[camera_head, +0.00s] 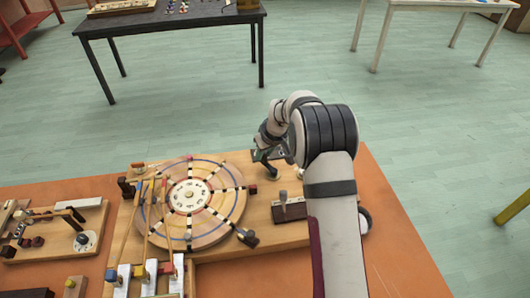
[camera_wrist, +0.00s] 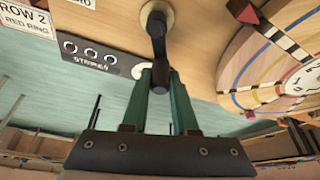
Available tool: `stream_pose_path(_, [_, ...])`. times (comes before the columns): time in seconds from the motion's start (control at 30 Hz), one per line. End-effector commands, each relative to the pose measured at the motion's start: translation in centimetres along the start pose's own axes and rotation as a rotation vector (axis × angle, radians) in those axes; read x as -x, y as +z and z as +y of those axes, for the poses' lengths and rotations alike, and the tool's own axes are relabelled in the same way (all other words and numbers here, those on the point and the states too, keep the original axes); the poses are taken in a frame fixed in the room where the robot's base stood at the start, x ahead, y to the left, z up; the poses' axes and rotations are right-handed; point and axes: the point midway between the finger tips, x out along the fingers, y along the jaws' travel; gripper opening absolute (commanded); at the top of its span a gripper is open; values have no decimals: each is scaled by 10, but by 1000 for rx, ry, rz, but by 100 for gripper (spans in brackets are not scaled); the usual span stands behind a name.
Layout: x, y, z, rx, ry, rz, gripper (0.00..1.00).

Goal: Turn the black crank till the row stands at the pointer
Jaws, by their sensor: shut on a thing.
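My gripper (camera_head: 266,157) is at the back of the wooden board, right of the round wheel (camera_head: 232,209). In the wrist view its green fingers (camera_wrist: 158,90) are shut on the handle of the black crank (camera_wrist: 156,32). The crank's arm runs from a pale round hub on the board to between the fingers. The wheel also shows in the wrist view (camera_wrist: 242,72), at the right. It has coloured rings, rows of black and white marks running outward, and a white numbered centre. I cannot make out which part is the pointer.
Wooden bars with coloured ends (camera_head: 140,270) reach over the wheel's left side. A dark block with a knob (camera_head: 289,208) stands right of the wheel. A sign reading "ROW 2 RED RING" (camera_wrist: 27,20) and a "STRIPES" plate (camera_wrist: 95,54) are near the crank.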

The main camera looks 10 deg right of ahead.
Motion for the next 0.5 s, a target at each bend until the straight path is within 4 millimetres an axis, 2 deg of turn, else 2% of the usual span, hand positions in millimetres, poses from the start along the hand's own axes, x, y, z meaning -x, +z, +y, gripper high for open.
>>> stream_pose_path(0.33, [0, 0, 0, 3, 0, 1, 0])
stream_pose_path(0.37, [0, 0, 0, 2, 0, 1, 30])
stream_pose_path(0.5, [0, 0, 0, 2, 0, 0, 56])
